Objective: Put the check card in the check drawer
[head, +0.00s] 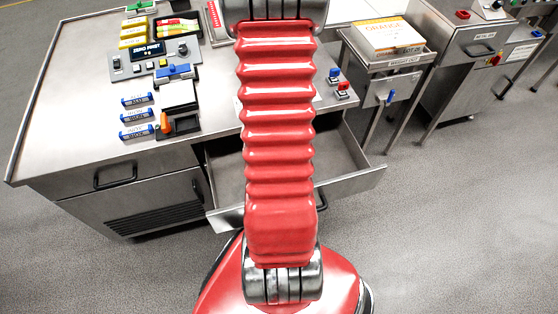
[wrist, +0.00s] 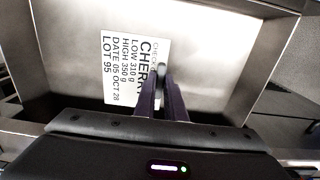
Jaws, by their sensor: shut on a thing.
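In the wrist view, my gripper (wrist: 162,84) is shut on a white check card (wrist: 123,75). The card is printed with "CHERRY", low and high weights, a date and "LOT 95". The card is over the open check drawer (wrist: 220,62), inside its outline in the picture. I cannot tell whether the card touches the drawer floor. In the head view, the drawer (head: 345,157) is pulled out from the steel bench, and its visible floor is empty. My red arm hides the middle of the drawer, and my gripper and the card do not show there.
The steel bench (head: 75,75) carries a zero-first panel (head: 150,62), blue label blocks (head: 137,115) and a small device with an orange lever (head: 180,122). A box marked orange (head: 390,36) stands on a stand at the right. Grey floor in front is clear.

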